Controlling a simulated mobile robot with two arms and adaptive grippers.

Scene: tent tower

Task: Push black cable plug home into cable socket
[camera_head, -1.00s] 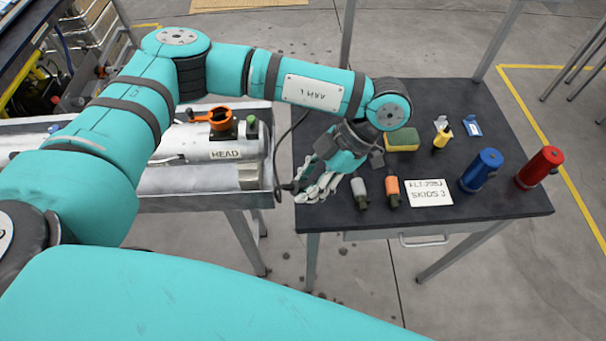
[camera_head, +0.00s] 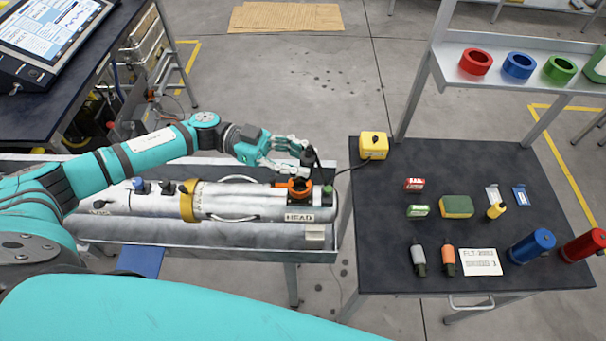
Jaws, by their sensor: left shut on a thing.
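The black cable plug (camera_head: 309,158) is held in my left gripper (camera_head: 303,154), which is shut on it. The gripper and plug are above the HEAD end of the silver cylinder (camera_head: 250,199). An orange-collared fitting (camera_head: 299,187), which looks like the cable socket, stands on that end just below the plug. The plug looks roughly upright; I cannot tell whether its lower end touches the collar. The fingers partly hide the plug, and the inside of the fitting is hidden. My right gripper is not in view.
A black cable (camera_head: 350,168) runs from the plug towards a yellow box (camera_head: 373,144) on the dark table (camera_head: 385,215). A green-capped post (camera_head: 327,191) stands close right of the collar. The grey trough (camera_head: 205,236) holds the cylinder. Small items and canisters fill the table's right.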

